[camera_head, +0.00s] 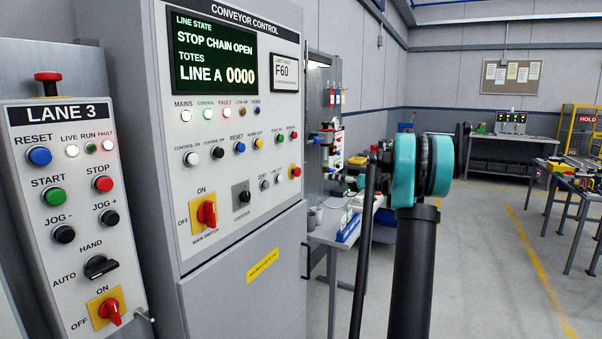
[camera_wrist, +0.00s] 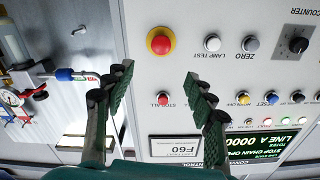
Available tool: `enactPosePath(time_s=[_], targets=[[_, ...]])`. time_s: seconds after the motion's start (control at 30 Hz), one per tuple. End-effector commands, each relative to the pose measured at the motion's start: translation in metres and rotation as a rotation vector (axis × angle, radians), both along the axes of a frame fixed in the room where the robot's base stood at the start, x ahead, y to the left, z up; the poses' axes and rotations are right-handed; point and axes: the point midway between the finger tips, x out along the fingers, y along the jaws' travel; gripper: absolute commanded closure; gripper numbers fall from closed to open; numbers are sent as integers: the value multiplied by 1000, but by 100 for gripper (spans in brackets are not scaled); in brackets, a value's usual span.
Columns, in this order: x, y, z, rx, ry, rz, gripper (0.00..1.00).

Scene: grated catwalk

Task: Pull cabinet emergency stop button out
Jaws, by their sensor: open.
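The cabinet emergency stop button is a red mushroom head on a yellow collar. It is at the lower right of the cabinet's control panel in the head view (camera_head: 295,171) and at the top centre of the upside-down wrist view (camera_wrist: 160,41). My gripper (camera_wrist: 157,80) is open in the wrist view, with green-padded fingers on either side and nothing between them. The button appears above and between the fingertips, apart from them. The conveyor control cabinet (camera_head: 235,285) stands at the left of the head view.
Valves and a gauge (camera_wrist: 25,100) are beside the cabinet.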

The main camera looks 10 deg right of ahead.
Motion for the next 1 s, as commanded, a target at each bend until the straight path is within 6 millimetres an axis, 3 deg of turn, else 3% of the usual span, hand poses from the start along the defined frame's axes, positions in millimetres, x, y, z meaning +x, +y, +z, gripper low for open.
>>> enactPosePath(time_s=[0.6,0.8,1.0], targets=[[70,99,-1,-1,3,4,45],[86,120,0,-1,3,3,45],[92,128,0,0,3,0,45]])
